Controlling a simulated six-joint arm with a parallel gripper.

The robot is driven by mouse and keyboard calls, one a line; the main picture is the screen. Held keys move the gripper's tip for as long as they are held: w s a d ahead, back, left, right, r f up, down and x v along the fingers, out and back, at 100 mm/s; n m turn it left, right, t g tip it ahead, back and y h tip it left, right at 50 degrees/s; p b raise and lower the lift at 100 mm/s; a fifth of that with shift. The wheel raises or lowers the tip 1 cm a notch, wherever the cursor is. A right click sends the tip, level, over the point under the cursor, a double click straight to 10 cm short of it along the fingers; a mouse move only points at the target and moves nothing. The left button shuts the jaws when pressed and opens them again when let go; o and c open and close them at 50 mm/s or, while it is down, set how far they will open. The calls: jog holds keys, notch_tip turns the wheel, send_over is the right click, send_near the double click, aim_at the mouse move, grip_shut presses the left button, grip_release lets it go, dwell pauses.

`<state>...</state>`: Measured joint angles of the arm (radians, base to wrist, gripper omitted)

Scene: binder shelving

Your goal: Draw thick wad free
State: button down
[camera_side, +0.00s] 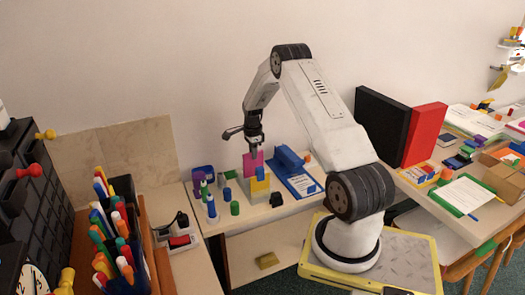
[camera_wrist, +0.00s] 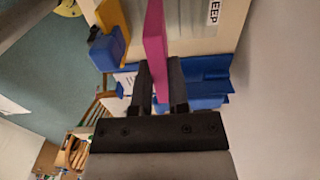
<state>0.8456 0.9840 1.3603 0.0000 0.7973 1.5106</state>
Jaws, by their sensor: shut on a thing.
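A flat magenta piece, which may be the thick wad, stands upright in the side view (camera_side: 253,160) and shows in the wrist view (camera_wrist: 155,35). My gripper (camera_side: 254,147) points down onto its top from above. In the wrist view my two dark fingers (camera_wrist: 160,90) are shut on the magenta piece, one on each side. Its lower part is behind a yellow block (camera_side: 260,184) in the side view, so I cannot tell what it rests in. In the wrist view a pale surface with the letters "EEP" (camera_wrist: 213,12) lies beyond it.
A blue block (camera_side: 288,159) and a blue sheet or folder (camera_side: 302,185) lie just right of the magenta piece. Small blue and green cylinders (camera_side: 211,208) and a purple box (camera_side: 203,174) stand to its left. Black (camera_side: 381,125) and red (camera_side: 424,133) binders stand farther right.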

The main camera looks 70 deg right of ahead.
jog(key=shift+r, duration=1.15)
